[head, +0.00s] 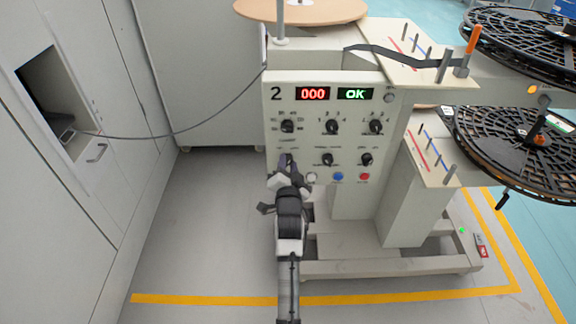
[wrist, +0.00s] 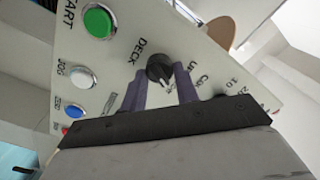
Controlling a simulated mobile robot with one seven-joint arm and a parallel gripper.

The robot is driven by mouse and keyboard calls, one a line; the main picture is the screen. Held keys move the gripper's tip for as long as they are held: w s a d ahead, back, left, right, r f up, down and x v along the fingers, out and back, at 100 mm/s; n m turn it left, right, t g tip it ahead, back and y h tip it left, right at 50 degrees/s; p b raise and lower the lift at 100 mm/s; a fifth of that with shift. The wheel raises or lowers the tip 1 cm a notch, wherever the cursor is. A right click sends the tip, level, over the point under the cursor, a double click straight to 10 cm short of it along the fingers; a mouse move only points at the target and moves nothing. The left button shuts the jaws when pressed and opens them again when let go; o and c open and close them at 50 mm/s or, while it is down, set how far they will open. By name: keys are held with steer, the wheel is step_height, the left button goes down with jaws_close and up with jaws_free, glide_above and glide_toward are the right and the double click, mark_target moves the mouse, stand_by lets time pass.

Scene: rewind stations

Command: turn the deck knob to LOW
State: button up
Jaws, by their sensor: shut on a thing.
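The deck knob (wrist: 159,69) is a dark round knob on a pale panel, with the word DECK beside it in the wrist view. My gripper (wrist: 158,82) has its two purple-grey fingers on either side of the knob, shut on it. In the head view my gripper (head: 285,164) reaches the lower left of the station's panel (head: 349,105) and hides the knob. The small position labels by the knob are partly covered by a finger, and I cannot tell which one its pointer faces.
A green START button (wrist: 97,21), a white JOG button (wrist: 83,77) and a blue button (wrist: 74,111) lie close by. Other knobs (head: 327,159) sit to the right. Displays above read 000 and OK. White cabinets (head: 60,130) stand left; film reels (head: 525,140) are right.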

steer(key=shift+r+m, duration=0.15)
steer(key=shift+m, duration=0.25)
steer(key=o, duration=1)
steer(key=shift+s, duration=0.1)
